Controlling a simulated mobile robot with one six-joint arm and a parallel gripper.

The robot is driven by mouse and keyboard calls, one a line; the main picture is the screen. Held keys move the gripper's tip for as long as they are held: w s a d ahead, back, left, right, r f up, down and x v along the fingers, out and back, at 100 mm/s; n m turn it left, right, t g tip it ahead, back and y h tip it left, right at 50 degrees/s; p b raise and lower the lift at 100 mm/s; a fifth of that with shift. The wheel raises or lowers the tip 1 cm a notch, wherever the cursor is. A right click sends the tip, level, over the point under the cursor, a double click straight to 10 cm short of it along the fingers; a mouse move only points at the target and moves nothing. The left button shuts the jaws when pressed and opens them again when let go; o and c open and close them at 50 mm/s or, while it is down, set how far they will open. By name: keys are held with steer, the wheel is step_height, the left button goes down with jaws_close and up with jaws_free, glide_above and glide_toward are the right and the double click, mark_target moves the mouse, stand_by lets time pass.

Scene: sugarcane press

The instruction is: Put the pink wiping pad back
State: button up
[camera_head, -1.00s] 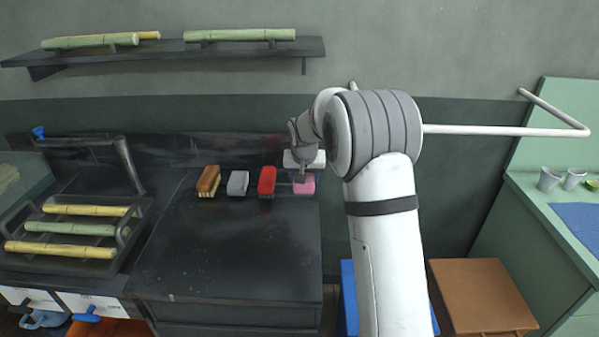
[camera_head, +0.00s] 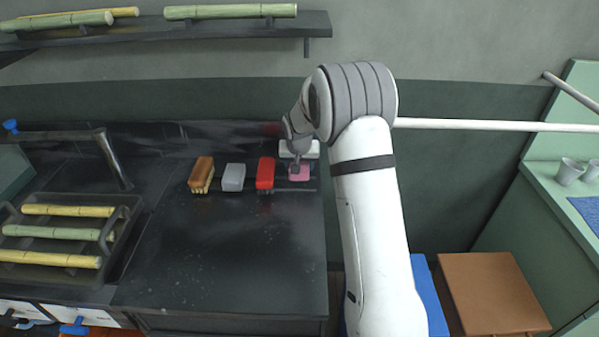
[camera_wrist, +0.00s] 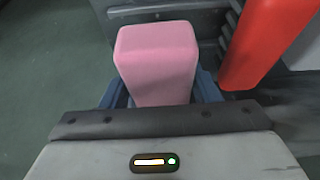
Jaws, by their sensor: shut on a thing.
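The pink wiping pad (camera_head: 299,173) is at the right end of a row of cleaning tools at the back of the dark counter. In the wrist view the pink pad (camera_wrist: 158,62) is a rounded block between the blue fingers of my gripper (camera_wrist: 160,98). My gripper is shut on it. In the head view my gripper (camera_head: 299,160) is over the pad and partly hides it. I cannot tell whether the pad rests on the counter or is held just above it.
A red brush (camera_head: 265,174) stands close beside the pad, also in the wrist view (camera_wrist: 262,45). A grey sponge (camera_head: 233,177) and a brown brush (camera_head: 201,175) are further left. The counter (camera_head: 230,255) in front is clear. A tray (camera_head: 125,208) of cane is at left.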

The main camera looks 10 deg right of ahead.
step_height(320, 180, down, 3)
steer(key=shift+f, duration=0.2)
steer(key=shift+s, duration=0.1)
steer(key=shift+a+f+b, duration=0.1)
steer(key=shift+f+b, duration=0.3)
steer(key=shift+f, duration=0.2)
steer(key=o, duration=1)
steer(key=shift+o, duration=0.2)
steer(key=shift+r, duration=0.2)
